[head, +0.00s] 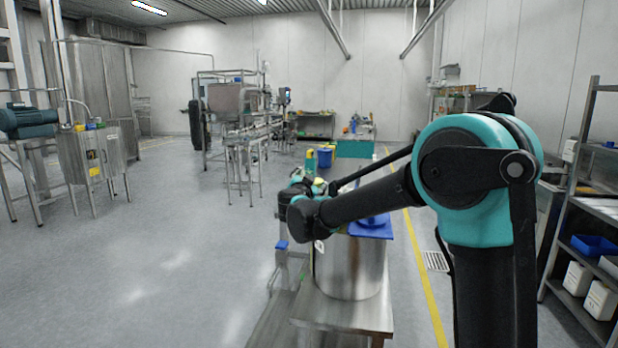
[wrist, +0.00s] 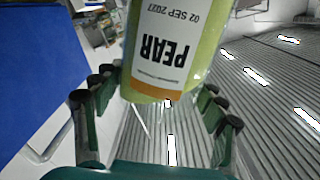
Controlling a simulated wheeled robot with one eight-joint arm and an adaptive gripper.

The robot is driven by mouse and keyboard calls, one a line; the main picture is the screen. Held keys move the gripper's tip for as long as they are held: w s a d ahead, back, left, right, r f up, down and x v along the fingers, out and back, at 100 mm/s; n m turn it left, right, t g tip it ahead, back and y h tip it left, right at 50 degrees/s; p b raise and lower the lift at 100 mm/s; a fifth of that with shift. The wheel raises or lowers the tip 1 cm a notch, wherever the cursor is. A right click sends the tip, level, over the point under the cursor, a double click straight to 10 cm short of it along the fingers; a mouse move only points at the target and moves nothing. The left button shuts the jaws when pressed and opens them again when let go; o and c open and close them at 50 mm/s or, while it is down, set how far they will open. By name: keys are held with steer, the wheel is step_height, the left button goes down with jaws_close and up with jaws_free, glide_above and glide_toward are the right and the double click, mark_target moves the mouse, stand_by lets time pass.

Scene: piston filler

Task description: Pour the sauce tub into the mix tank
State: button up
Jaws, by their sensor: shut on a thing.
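A pale green-yellow tub (wrist: 170,50) with a label reading "PEAR" fills the top middle of the wrist view, its lettering upside down. My gripper (wrist: 157,88) is shut on it, with dark finger pads on both sides. The tub's far end is cut off by the frame. In the head view my arm hides most of the gripper; a small yellow-green patch (head: 318,183) there may be the tub. A steel cylindrical tank (head: 348,268) stands on a low steel table below my arm. I cannot tell whether this is the mix tank; its opening is hidden.
A blue panel (head: 372,228) lies at the top of the steel tank. The steel table (head: 345,314) is below. A legged vessel (head: 92,160) stands left, filler equipment (head: 235,105) at the back. A shelf rack (head: 585,200) is at right. The left floor is clear.

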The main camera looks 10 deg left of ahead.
steer(key=shift+d+f+m, duration=1)
steer(key=shift+f+m, duration=0.05)
steer(key=shift+m, duration=0.55)
steer(key=d+f+m, duration=0.4)
steer(key=d+m, duration=0.1)
steer(key=m, duration=0.6)
steer(key=shift+m, duration=0.4)
steer(key=shift+s, duration=0.1)
steer(key=shift+s+r, duration=0.1)
stand_by(0.8)
